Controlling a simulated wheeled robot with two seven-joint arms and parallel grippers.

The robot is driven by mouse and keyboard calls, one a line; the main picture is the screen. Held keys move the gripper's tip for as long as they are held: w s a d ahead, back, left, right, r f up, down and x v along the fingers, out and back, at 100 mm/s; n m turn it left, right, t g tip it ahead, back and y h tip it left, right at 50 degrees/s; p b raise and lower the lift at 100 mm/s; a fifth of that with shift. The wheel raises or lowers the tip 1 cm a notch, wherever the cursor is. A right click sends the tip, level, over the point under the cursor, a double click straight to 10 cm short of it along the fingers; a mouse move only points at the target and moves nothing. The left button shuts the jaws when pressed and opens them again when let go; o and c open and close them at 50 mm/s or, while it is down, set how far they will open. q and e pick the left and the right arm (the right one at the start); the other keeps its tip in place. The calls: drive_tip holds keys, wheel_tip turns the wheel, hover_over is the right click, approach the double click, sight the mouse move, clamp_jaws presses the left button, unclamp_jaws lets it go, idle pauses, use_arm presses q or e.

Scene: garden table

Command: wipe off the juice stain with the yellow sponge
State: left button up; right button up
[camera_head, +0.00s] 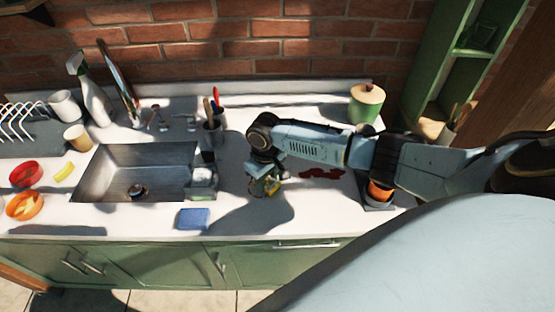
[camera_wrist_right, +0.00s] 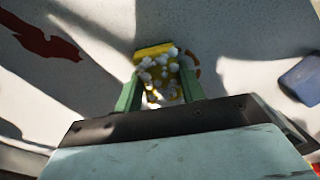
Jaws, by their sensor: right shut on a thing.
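The yellow sponge (camera_wrist_right: 152,49) is held between the green fingers of my right gripper (camera_wrist_right: 160,92), with white foam bubbles on it. In the head view the sponge (camera_head: 273,187) shows only partly beside my right gripper (camera_head: 264,186), low at the counter right of the sink. I cannot tell if it touches the surface. The dark red juice stain (camera_head: 322,173) lies on the white counter just right of the gripper, partly behind my arm. In the wrist view the stain (camera_wrist_right: 48,42) is at the upper left, apart from the sponge. My left gripper is out of view.
A blue sponge (camera_head: 193,218) lies near the counter's front edge. The sink (camera_head: 100,182) is to the left. A cup of utensils (camera_head: 213,132) stands behind, and a green lidded pot (camera_head: 366,103) at the back right. An orange-brown mark (camera_wrist_right: 194,66) shows beside the yellow sponge.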

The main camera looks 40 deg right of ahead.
drive_tip(key=shift+s+d, duration=0.25)
drive_tip(key=shift+d, duration=0.2)
drive_tip(key=shift+s+d+r+p, duration=0.35)
drive_tip(key=shift+s+d+p, duration=0.05)
drive_tip(key=shift+p, duration=0.35)
wheel_tip(320, 180, up, 3)
drive_tip(key=shift+w+r+p, duration=0.1)
drive_tip(key=shift+w+p, duration=0.05)
drive_tip(key=shift+p, duration=1.1)
drive_tip(key=shift+r+p, duration=0.65)
drive_tip(key=shift+r, duration=0.1)
drive_tip(key=shift+a+r, duration=0.1)
drive_tip(key=shift+r, duration=1.2)
